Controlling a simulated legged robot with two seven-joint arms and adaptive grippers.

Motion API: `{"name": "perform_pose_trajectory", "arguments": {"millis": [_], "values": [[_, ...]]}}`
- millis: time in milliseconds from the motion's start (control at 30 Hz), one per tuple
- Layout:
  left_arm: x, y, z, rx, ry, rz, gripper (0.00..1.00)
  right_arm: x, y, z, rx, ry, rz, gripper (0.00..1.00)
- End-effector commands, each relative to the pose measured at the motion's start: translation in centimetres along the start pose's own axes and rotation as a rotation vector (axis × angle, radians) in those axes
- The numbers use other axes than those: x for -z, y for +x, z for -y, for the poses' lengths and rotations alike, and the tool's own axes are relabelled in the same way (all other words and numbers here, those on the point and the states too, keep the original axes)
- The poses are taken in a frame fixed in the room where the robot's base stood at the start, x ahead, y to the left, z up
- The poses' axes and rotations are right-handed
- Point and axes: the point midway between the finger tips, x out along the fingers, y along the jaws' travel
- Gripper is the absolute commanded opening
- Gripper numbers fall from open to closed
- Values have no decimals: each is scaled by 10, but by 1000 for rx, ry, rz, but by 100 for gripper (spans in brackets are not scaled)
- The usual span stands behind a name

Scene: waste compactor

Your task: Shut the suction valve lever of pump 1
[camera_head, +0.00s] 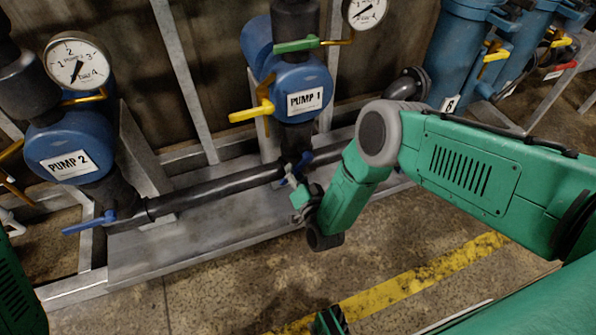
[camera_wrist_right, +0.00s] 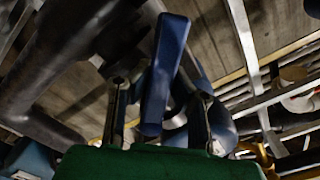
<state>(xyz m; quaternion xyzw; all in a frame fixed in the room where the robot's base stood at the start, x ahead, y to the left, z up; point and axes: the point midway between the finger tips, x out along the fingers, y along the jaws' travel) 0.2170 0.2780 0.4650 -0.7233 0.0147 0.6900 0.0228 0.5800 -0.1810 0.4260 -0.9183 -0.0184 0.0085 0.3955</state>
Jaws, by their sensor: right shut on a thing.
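Pump 1 (camera_head: 290,85) is a blue pump with a white label on the rail frame. Its blue suction valve lever (camera_head: 292,176) is at the bottom, where the black pipe meets the pump, and is partly hidden by my right gripper. My right gripper (camera_head: 302,198) is at this lever. In the right wrist view the long blue lever (camera_wrist_right: 165,75) stands between the two fingers (camera_wrist_right: 158,118), and the gripper is shut on it. My left gripper cannot be made out; only a green part of my left arm shows at the lower left edge.
Pump 2 (camera_head: 65,145) stands at the left with a blue lever (camera_head: 90,223) pointing left. A black pipe (camera_head: 220,190) joins the two pumps. Pump 1 also has a yellow lever (camera_head: 255,112) and a green lever (camera_head: 297,45). Open floor with a yellow stripe (camera_head: 420,277) lies in front.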

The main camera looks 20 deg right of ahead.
Motion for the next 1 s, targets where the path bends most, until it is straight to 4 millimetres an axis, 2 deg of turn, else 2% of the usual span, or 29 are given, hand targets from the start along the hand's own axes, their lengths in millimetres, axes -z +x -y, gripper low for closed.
{"name": "perform_pose_trajectory", "arguments": {"millis": [33, 600, 1000], "values": [[0, -2, 0, 1, -1, 0, 32, 5, 0, 0, -6, 44, -11, 0], [0, -8, 0, 1, -1, 0, 32, 13, -1, 27, -6, 555, -10, 0], [0, -10, 1, 1, -1, 0, 32, 18, -2, 34, -9, 748, -8, 0]]}}
